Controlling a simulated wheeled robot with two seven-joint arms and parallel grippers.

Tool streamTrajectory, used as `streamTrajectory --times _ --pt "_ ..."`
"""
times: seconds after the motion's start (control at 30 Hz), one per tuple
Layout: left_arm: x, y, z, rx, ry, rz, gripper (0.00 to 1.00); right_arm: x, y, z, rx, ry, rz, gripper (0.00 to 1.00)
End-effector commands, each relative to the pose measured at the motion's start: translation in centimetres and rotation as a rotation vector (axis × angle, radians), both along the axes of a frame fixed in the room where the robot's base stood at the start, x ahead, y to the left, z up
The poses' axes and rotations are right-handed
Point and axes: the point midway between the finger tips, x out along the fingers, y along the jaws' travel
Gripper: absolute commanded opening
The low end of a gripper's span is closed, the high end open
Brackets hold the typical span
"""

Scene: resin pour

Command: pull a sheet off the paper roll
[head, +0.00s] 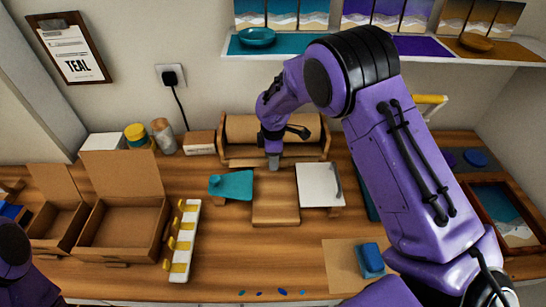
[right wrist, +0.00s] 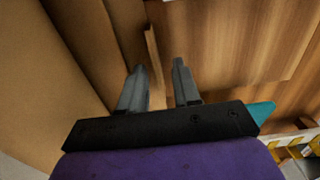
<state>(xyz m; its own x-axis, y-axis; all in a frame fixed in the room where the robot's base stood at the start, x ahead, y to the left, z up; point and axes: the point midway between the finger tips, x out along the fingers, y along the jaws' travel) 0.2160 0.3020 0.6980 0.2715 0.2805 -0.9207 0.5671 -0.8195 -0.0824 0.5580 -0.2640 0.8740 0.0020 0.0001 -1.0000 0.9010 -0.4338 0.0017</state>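The paper roll (head: 238,128) is brown and sits in a wooden holder (head: 222,153) against the back wall. A flat brown piece (head: 275,208), likely paper, lies on the table in front of it. My right gripper (head: 274,166) points down at the holder's front edge, above the far end of that piece. In the right wrist view my right gripper (right wrist: 158,78) has its fingers apart. A thin brown edge (right wrist: 154,62) shows beyond and between the fingertips; I cannot tell whether they touch it. The roll's brown surface (right wrist: 40,90) fills the left there. My left gripper is out of view.
Open cardboard boxes (head: 122,217) and a white strip with yellow pieces (head: 184,240) are at left. A blue object (head: 370,260) lies front right. The front middle is mostly clear.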

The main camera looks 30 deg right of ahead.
Motion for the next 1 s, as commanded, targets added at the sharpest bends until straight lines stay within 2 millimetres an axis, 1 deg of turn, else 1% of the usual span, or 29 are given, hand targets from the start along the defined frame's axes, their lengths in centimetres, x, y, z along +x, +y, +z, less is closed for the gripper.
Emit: streamTrajectory --times 0.1,0.3,0.37,0.4,1.0 --pt "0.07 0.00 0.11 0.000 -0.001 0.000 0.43 0.01 -0.06 -0.62 0.000 -0.001 -0.002 0.32" --pt "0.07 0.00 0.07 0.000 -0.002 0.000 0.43 0.01 -0.06 -0.66 0.000 -0.001 -0.001 0.32" --pt "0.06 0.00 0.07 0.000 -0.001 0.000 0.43 -0.01 -0.06 -0.65 0.000 -0.001 -0.001 0.12" --pt "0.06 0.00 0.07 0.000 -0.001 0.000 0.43 -0.01 -0.06 -0.65 0.000 -0.001 -0.001 0.00" --pt "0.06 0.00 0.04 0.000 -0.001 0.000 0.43 -0.08 -0.01 -0.75 0.000 0.001 -0.001 0.00"
